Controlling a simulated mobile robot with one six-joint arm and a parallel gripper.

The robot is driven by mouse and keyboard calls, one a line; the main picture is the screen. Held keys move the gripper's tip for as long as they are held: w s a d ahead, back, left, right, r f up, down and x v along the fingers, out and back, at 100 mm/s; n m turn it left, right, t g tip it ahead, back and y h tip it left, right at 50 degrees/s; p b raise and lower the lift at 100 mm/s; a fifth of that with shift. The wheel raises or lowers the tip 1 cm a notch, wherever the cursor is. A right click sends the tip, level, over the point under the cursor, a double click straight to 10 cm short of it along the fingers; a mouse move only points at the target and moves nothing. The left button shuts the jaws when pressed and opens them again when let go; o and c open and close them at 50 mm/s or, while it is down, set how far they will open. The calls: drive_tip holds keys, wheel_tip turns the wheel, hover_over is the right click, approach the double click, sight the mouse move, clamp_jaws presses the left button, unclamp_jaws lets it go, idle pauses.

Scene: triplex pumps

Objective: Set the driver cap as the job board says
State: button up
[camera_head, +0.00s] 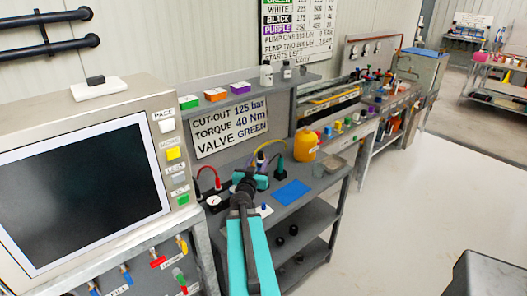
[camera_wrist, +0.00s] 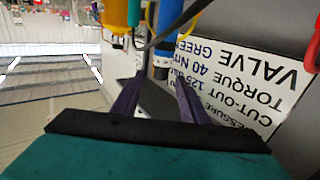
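The job board (camera_head: 229,128) is a white sign on the bench's back panel. It reads cut-out 125 bar, torque 40 Nm, valve green. It shows upside down in the wrist view (camera_wrist: 235,80). My gripper (camera_wrist: 160,80) has two purple fingers standing apart, with no object clearly held between them. In the head view its dark end (camera_head: 245,180) is over the bench, in front of the board. A blue cylinder (camera_wrist: 166,45) and a yellow-orange one (camera_wrist: 115,15) show beyond the fingers. I cannot make out which item is the driver cap.
A yellow jug (camera_head: 305,146) and a blue mat (camera_head: 291,192) are on the bench. A large screen (camera_head: 85,190) stands left.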

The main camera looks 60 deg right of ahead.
drive_tip(key=p+x, duration=0.1)
drive_tip(key=x, duration=0.8)
idle(0.3)
